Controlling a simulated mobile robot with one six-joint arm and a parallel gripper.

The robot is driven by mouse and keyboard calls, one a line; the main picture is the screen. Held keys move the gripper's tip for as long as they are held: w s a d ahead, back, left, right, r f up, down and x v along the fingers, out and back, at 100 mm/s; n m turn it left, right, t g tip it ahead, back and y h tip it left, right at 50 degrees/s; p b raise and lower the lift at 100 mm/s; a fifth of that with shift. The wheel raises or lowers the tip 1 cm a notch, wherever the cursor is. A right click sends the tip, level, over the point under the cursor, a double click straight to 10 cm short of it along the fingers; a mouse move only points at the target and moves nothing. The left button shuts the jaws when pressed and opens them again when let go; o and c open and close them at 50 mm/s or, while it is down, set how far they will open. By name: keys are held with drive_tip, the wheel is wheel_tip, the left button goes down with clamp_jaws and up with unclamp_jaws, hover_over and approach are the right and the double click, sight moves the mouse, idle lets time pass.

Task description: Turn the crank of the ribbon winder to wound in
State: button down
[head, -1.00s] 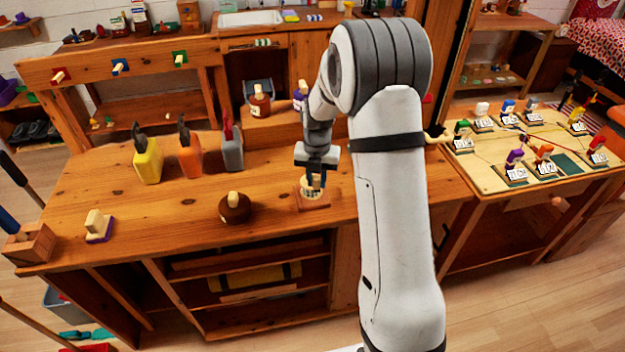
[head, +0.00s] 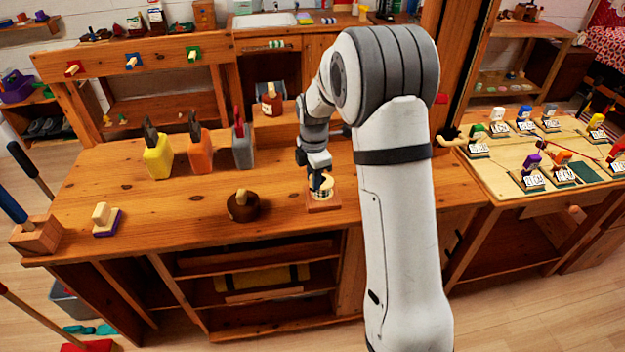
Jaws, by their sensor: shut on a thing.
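The ribbon winder (head: 323,205) stands near the front edge of the wooden workbench, on a square reddish-wood base with a pale round drum on top. My gripper (head: 321,189) reaches down onto the winder from above and is shut on its crank. The fingers cover most of the crank, so its exact angle is hard to tell. A dark fingertip overlaps the drum from this view.
A round brown pot (head: 243,206) sits left of the winder. Yellow (head: 158,160), orange (head: 201,153) and grey (head: 243,150) holders stand behind it. A pale block on a purple base (head: 107,220) is at far left. A side table (head: 545,190) with labelled figures stands right.

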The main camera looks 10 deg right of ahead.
drive_tip(key=w+d+m+b, duration=0.15)
drive_tip(key=w+m, duration=0.25)
drive_tip(key=m, duration=1.1)
drive_tip(key=w+d+m+p, duration=0.1)
drive_tip(key=w+d+m, duration=0.15)
drive_tip(key=m, duration=1.15)
drive_tip(key=s+m+b, duration=0.1)
drive_tip(key=s+m, duration=0.2)
drive_tip(key=m, duration=0.9)
drive_tip(key=s+d+m+b, duration=0.1)
drive_tip(key=s+m+b, duration=0.1)
drive_tip(key=m, duration=1.1)
drive_tip(key=shift+s+d+m, duration=0.25)
drive_tip(key=shift+s+m, duration=0.05)
drive_tip(key=shift+s, duration=0.4)
